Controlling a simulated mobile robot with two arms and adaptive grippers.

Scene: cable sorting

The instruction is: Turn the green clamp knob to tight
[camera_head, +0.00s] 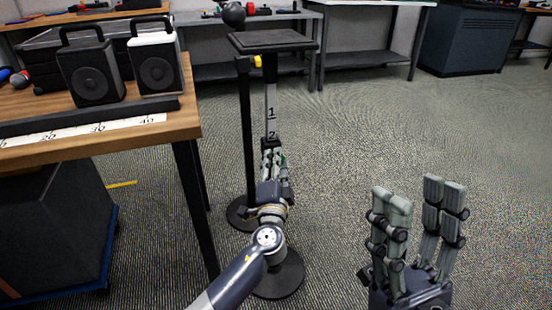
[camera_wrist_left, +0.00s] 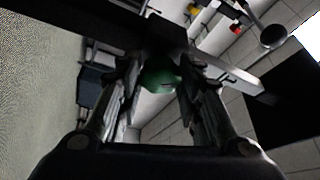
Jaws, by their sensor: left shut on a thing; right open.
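The green clamp knob (camera_wrist_left: 158,78) sits between the two fingers of my left gripper (camera_wrist_left: 155,82) in the left wrist view. My left gripper (camera_head: 271,160) is shut on it, at the post of the stand (camera_head: 271,100), below the marks 1 and 2. In the head view only a sliver of green shows beside the fingers; most of the knob is hidden. Which way the knob is turned cannot be told. My right gripper (camera_head: 420,200) is open and empty, fingers up, over the floor at the lower right.
The stand has a flat dark top plate (camera_head: 272,41). A thin black pole (camera_head: 247,130) with a yellow knob (camera_head: 257,61) stands close on its left. A wooden table (camera_head: 188,118) with two speakers (camera_head: 90,74) is at the left. The floor to the right is clear.

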